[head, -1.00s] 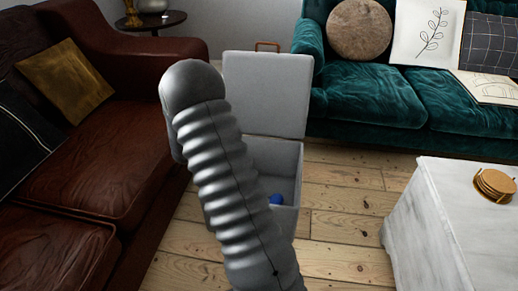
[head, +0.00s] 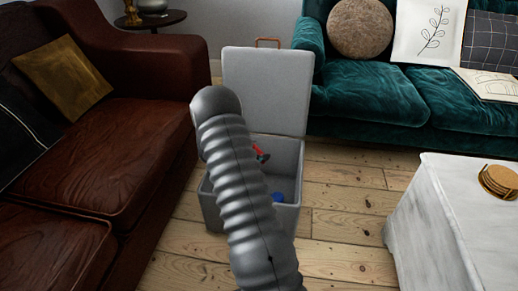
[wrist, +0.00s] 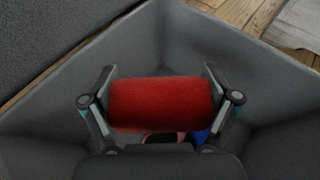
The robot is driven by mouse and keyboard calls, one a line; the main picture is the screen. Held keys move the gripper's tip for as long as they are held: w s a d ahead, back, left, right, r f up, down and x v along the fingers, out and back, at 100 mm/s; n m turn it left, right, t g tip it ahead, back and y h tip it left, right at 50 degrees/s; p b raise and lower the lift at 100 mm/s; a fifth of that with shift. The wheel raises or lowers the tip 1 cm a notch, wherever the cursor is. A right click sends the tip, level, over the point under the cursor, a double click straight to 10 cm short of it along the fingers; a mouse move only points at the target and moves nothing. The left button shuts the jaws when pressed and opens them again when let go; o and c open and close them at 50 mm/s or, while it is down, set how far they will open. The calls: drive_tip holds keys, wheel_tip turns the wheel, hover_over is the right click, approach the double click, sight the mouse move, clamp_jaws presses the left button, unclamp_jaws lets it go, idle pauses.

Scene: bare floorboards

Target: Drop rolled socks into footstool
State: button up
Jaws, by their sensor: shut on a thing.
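The footstool (head: 291,158) is a grey open box with its lid (head: 265,88) raised at the back. My gripper (wrist: 160,98) is shut on red rolled socks (wrist: 160,103), held crosswise between its two fingers. In the wrist view the socks are over the footstool's inside, with grey walls (wrist: 255,75) around them. In the head view the red socks (head: 259,149) show just right of my arm, in front of the inner back wall. A blue thing (head: 278,197) lies in the box. The wrist view shows blue (wrist: 199,136) and pink (wrist: 160,138) things below, partly hidden.
A brown leather sofa (head: 90,170) stands close on the left. A teal sofa (head: 365,100) is behind on the right. A white marble-like table (head: 440,210) with coasters (head: 499,181) stands at right. Bare floorboards (head: 340,210) lie between the table and footstool.

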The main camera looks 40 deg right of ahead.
drive_tip(key=shift+f+b, duration=0.35)
drive_tip(key=shift+f, duration=0.75)
drive_tip(key=o, duration=0.8)
drive_tip(key=shift+o, duration=0.2)
drive_tip(key=v, duration=1.2)
